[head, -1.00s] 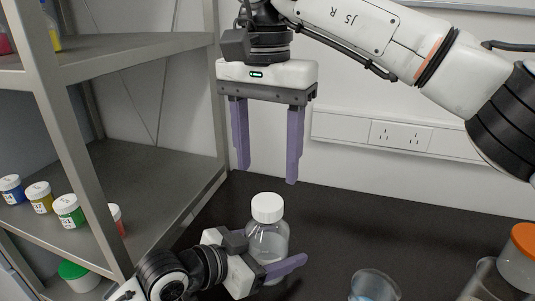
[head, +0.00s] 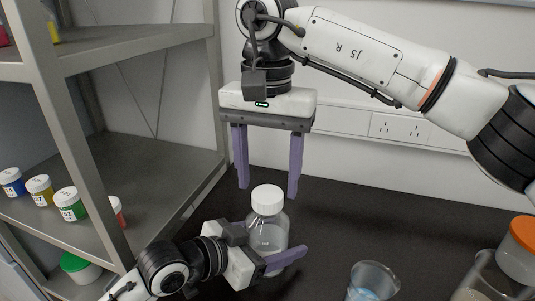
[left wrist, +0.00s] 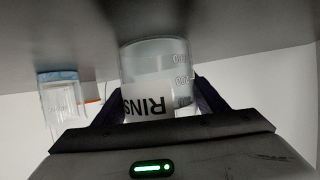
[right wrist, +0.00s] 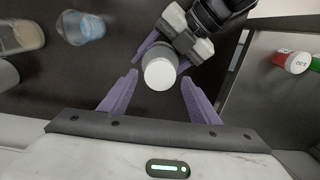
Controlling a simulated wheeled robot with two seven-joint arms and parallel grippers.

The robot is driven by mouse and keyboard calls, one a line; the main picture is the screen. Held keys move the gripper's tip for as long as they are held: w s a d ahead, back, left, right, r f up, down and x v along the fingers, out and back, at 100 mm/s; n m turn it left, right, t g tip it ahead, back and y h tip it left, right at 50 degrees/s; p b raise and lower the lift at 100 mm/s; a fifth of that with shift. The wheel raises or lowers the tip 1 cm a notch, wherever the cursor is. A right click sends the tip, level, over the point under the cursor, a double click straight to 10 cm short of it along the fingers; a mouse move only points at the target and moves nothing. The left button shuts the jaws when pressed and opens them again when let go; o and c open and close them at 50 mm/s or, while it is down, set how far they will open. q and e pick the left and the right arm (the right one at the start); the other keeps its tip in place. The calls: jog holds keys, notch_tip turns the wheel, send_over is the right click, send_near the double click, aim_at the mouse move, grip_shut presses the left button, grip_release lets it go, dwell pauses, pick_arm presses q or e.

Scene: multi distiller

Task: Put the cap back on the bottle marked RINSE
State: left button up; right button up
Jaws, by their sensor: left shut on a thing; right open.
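A clear bottle (head: 268,233) with a white cap (head: 267,200) on its top stands upright on the dark bench in the head view. Its label, partly readable as "RINS", shows in the left wrist view (left wrist: 148,104). My left gripper (head: 270,252) is shut on the bottle's body from the side. My right gripper (head: 267,188) points down, open and empty, with its fingertips about level with the cap's top. In the right wrist view the cap (right wrist: 160,74) lies between and beyond the two fingers, apparently untouched. I cannot tell how tightly the cap sits.
A cup with bluish liquid (head: 374,281) stands at the front right, near an orange-lidded container (head: 520,248). A metal shelf (head: 100,150) with small jars (head: 69,203) stands at the left. The bench behind the bottle is clear.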

aim_at(268, 232)
jog(key=shift+f, duration=1.4)
jog(key=shift+c, duration=0.2)
